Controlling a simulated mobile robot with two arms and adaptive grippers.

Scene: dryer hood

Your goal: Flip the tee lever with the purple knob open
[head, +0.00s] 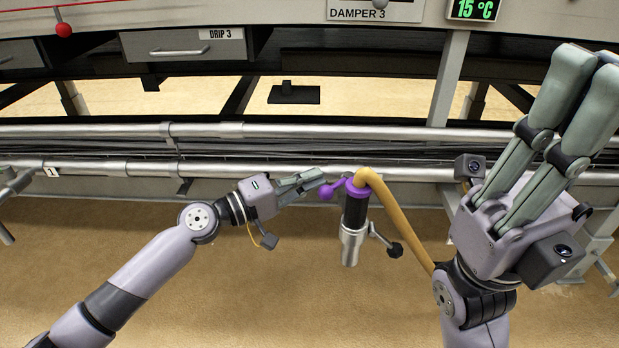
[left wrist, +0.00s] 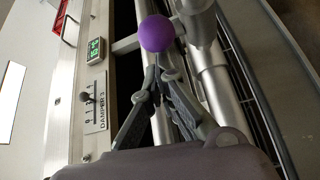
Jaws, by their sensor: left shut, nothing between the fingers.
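The purple knob (head: 326,192) sits on a short purple lever that points left from a purple collar at the top of an upright black and metal tee (head: 353,222). My left gripper (head: 318,178) is shut and empty, its fingertips close to the knob. The left wrist view shows the purple knob (left wrist: 156,33) just past the converging fingertips (left wrist: 158,72); I cannot tell whether they touch. My right gripper (head: 590,70) is raised at the right with its fingers pointing up, away from the tee. Its fingers overlap in view, so its opening is unclear.
A tan hose (head: 400,222) arches from the tee's top down behind my right arm. A black-knobbed lever (head: 393,248) sticks out right of the tee. Metal pipes (head: 90,168) run across behind it. Drawer DRIP 3 (head: 185,46) and the DAMPER 3 plate (head: 375,12) are above. Open floor lies in front.

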